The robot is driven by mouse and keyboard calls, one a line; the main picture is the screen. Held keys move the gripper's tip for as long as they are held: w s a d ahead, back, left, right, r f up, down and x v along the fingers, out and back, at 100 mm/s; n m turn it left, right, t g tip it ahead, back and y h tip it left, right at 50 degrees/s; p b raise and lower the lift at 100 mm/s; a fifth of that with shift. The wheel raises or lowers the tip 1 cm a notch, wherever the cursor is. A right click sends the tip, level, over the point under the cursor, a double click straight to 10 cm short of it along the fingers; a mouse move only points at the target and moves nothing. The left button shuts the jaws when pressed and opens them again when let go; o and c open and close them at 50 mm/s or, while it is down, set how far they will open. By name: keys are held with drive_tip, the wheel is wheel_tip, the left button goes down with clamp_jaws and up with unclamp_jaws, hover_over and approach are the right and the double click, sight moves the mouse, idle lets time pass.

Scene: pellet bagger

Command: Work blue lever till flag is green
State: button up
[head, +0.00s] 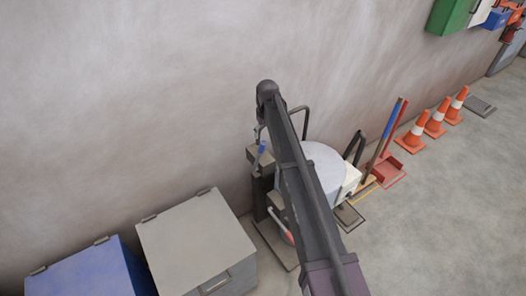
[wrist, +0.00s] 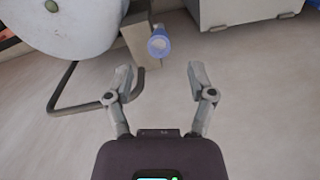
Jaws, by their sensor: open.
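The blue lever (head: 261,150) stands at the left side of the bagging machine in the head view, tilted slightly. In the wrist view the blue lever's grip (wrist: 160,42) points nearly end-on at the camera. My gripper (wrist: 159,76) is open and empty. The grip lies beyond the fingertips, roughly in line with the gap between them, and apart from both.
The machine's pale drum (head: 322,165) also shows in the wrist view (wrist: 75,22), with a dark bent bar below it. A grey bin (head: 195,245) and a blue bin (head: 88,272) stand left. Orange cones (head: 412,138) line the right. A wall rises behind.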

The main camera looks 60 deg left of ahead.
sight(263, 148)
drive_tip(key=shift+s+f+b, duration=0.2)
drive_tip(key=shift+f+b, duration=3.3)
drive_tip(key=shift+f, duration=0.3)
clamp_jaws()
